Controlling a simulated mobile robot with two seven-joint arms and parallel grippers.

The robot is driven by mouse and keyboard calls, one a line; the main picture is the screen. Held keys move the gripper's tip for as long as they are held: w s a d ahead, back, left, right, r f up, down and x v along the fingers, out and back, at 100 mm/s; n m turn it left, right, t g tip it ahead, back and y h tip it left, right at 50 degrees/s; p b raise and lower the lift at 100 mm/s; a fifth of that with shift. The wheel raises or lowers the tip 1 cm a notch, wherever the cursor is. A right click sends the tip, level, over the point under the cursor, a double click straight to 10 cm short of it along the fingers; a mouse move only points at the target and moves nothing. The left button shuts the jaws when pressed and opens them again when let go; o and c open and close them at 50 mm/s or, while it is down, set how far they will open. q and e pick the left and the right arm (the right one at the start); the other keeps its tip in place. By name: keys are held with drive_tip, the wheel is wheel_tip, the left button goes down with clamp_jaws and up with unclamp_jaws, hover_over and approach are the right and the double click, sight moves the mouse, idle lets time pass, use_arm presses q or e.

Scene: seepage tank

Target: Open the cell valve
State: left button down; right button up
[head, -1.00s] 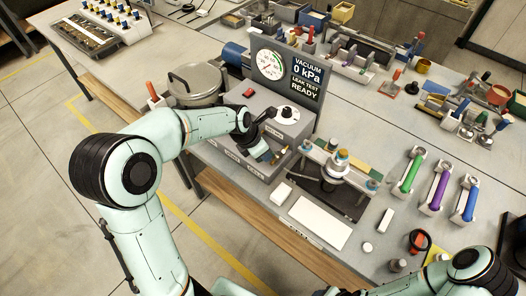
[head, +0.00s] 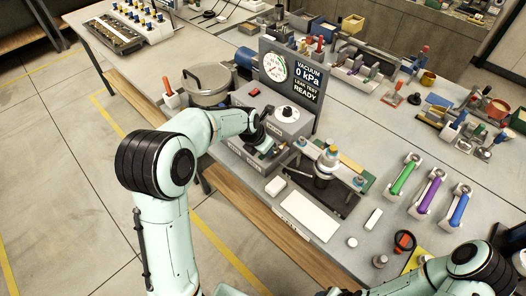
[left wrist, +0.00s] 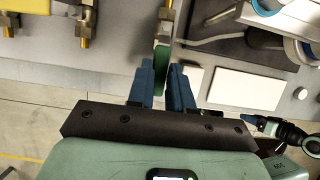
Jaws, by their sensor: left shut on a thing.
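The grey vacuum box (head: 272,122) stands on the bench under a gauge panel reading 0 kPa, with small labels along its front edge. In the left wrist view, a flat green lever (left wrist: 161,68) hangs from a brass fitting (left wrist: 165,18); it appears to be a valve handle, but which valve I cannot read. My left gripper (left wrist: 160,82) is shut on this lever, with a blue finger on each side. In the head view my left gripper (head: 266,150) is at the box's front and mostly hidden by its arm. My right gripper (head: 335,291) barely shows at the bottom edge.
A round metal pot (head: 208,84) stands left of the box. A clamp fixture (head: 326,165) stands right of it, with a white plate (head: 308,215) in front. Handles in green (head: 402,176), purple (head: 430,192) and blue (head: 459,208) lie further right.

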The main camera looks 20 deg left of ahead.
idle(0.5)
use_arm(q)
drive_tip(key=c, duration=1)
unclamp_jaws()
drive_tip(key=shift+r, duration=0.1)
drive_tip(key=v, duration=1.3)
